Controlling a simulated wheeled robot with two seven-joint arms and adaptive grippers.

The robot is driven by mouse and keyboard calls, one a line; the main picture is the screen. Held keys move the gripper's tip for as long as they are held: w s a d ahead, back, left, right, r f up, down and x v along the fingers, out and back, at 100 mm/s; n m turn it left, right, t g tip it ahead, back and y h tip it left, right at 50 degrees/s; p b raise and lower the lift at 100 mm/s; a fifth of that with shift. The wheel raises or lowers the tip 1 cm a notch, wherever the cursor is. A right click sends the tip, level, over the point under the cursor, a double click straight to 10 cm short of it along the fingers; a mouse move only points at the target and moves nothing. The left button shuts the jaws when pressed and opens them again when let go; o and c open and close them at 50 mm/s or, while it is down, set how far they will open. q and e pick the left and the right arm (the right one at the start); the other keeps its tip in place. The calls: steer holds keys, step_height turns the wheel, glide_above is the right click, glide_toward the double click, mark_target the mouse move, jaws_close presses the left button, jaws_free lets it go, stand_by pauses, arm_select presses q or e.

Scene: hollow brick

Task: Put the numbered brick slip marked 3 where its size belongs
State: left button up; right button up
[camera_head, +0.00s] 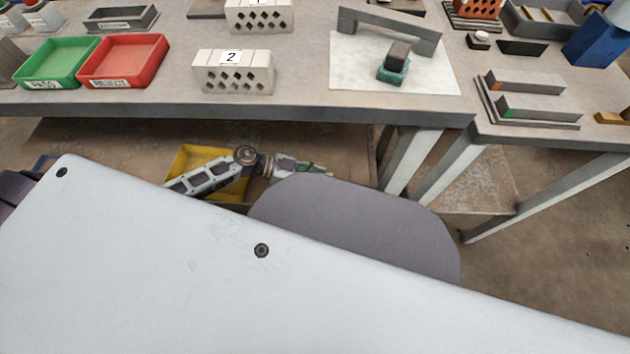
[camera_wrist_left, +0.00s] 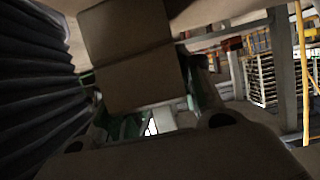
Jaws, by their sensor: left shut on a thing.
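My left gripper (camera_head: 318,170) shows in the head view in front of the bench, below the level of its top in the picture. In the left wrist view, it is shut on a plain brown block (camera_wrist_left: 128,50), with green finger parts beside it. No number shows on the block's visible faces. A green tray (camera_head: 55,64) and a red tray (camera_head: 124,62), labelled PASS and REJECT, stand at the bench's left. Hollow bricks marked 2 (camera_head: 234,79) and 1 (camera_head: 259,17) stand right of them. My right gripper is not in view.
A grey bridge-shaped piece (camera_head: 388,27) and a green-based block (camera_head: 394,66) are on a white sheet (camera_head: 345,78). A grey slotted holder (camera_head: 530,110) with orange and green marks is at the right. A yellow bin (camera_head: 188,160) sits under the bench edge.

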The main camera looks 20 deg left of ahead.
arm_select(q)
steer(key=shift+f, duration=0.7)
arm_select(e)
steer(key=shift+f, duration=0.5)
arm_select(q)
steer(key=shift+f, duration=0.1)
steer(key=o, duration=1.2)
steer(key=shift+s+a+r, duration=0.15)
steer(key=shift+a+r, duration=0.15)
steer(key=shift+a, duration=0.15)
steer(key=p+v, duration=0.3)
steer(key=v, duration=0.8)
steer(key=shift+p, duration=0.3)
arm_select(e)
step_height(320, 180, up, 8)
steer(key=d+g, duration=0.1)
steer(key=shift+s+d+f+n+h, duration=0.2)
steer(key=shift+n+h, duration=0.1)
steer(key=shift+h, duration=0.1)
arm_select(q)
steer(key=shift+d, duration=0.1)
